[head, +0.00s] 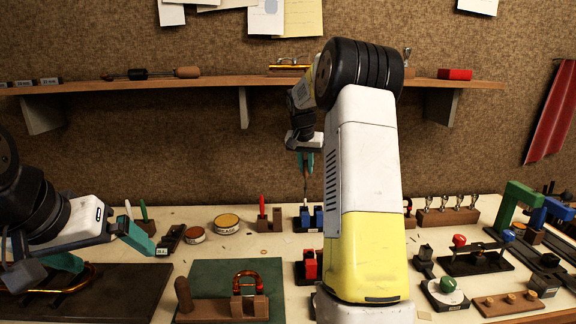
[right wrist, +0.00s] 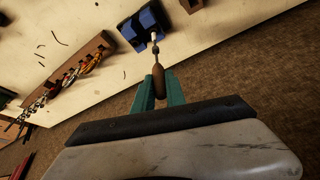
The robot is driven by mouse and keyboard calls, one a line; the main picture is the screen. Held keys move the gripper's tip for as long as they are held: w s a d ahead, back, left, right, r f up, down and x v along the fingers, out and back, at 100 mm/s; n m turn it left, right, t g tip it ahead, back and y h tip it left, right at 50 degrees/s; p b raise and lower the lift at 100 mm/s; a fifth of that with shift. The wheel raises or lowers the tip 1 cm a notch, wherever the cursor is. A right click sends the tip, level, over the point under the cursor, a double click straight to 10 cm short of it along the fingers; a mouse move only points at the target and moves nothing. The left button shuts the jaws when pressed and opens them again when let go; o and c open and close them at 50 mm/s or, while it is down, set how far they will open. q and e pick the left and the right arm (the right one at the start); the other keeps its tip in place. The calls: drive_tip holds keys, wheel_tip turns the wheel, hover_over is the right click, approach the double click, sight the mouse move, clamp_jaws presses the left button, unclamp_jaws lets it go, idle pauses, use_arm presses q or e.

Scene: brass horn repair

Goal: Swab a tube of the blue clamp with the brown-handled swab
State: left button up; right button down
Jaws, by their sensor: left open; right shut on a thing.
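The blue clamp (head: 309,219) stands on the bench beyond my right forearm, which hides part of the area beside it. It also shows at the top of the right wrist view (right wrist: 134,30). My right gripper (head: 306,160) is shut on the brown handle of the swab (right wrist: 159,82), which points down at the clamp. A white piece (right wrist: 154,37) shows at the clamp in line with the swab; I cannot tell whether the swab's end is inside a tube. My left gripper (head: 99,250) is open and empty at the left, its fingers wide apart.
A wooden block with red-handled tool (head: 270,220) stands left of the clamp. A rack of mouthpieces (head: 447,216) stands to its right. A green mat (head: 215,280) with a brass bow holder lies in front. A shelf (head: 240,87) runs along the wall.

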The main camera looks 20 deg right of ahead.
sight(305, 175)
drive_tip(key=shift+f, duration=2.85)
drive_tip(key=shift+r, duration=0.2)
drive_tip(key=shift+r, duration=1.85)
drive_tip(key=shift+f, duration=0.1)
drive_tip(key=shift+f, duration=1.95)
drive_tip(key=shift+r, duration=0.1)
drive_tip(key=shift+r, duration=1.95)
